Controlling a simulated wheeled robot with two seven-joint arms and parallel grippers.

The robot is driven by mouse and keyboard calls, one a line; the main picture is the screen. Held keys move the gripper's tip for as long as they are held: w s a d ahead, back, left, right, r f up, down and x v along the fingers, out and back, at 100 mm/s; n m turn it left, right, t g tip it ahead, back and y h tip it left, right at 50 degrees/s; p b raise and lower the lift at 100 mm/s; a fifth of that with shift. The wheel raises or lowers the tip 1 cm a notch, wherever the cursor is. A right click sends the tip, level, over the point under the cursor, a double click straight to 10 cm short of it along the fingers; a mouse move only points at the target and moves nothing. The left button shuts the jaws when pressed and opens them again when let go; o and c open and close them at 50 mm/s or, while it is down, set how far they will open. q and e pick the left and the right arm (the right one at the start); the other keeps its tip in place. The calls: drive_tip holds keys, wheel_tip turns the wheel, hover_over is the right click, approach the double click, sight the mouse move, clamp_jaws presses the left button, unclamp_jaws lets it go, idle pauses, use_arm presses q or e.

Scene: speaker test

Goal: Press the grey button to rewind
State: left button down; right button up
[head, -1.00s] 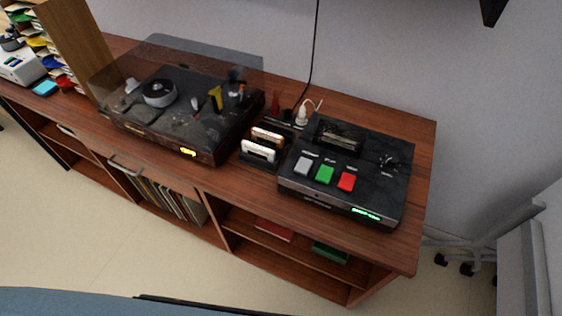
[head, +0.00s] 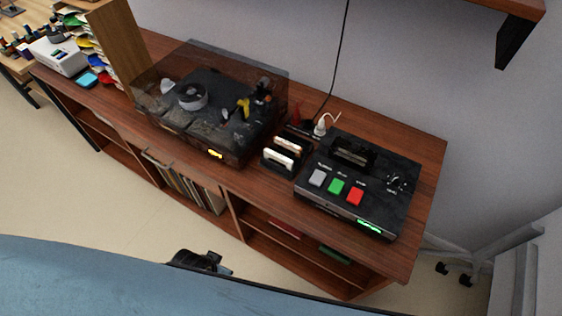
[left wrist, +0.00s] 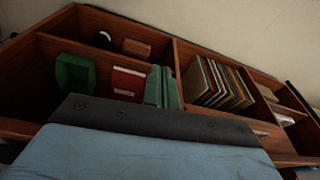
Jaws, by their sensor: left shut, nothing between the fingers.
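The grey button (head: 318,177) is the leftmost of three keys on the black cassette deck (head: 385,205). It sits beside a green button (head: 337,186) and a red button (head: 355,195). A green display glows on the deck's front. My left gripper (head: 214,264) shows only as a small dark part beyond the blue edge at the bottom, shut and empty. It is low in front of the cabinet, well apart from the deck. No fingers show in the left wrist view. My right gripper is not in view.
The deck stands on the right of a wooden cabinet (head: 425,190). Cassettes in a holder (head: 282,155) and a turntable (head: 205,115) under a clear cover are to its left. A wooden shelf (head: 500,8) overhangs at top right. Shelves with records (left wrist: 217,82) face the left wrist view.

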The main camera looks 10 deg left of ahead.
use_arm(q)
drive_tip(key=w+d+r+n+t+h+p, duration=0.1)
drive_tip(key=w+d+r+n+p, duration=0.15)
drive_tip(key=r, duration=1.05)
drive_tip(key=w+d+r+n+t+p, duration=0.1)
drive_tip(key=w+r+p, duration=0.25)
drive_tip(key=r, duration=0.85)
drive_tip(key=w+d+n+t+h, duration=0.2)
drive_tip(key=w+d+n+h, duration=0.3)
drive_tip(key=w+d+n, duration=1.2)
drive_tip(key=w, duration=0.3)
drive_tip(key=shift+w+d+r+p, duration=0.3)
drive_tip(key=shift+p, duration=0.05)
drive_tip(key=shift+f, duration=0.15)
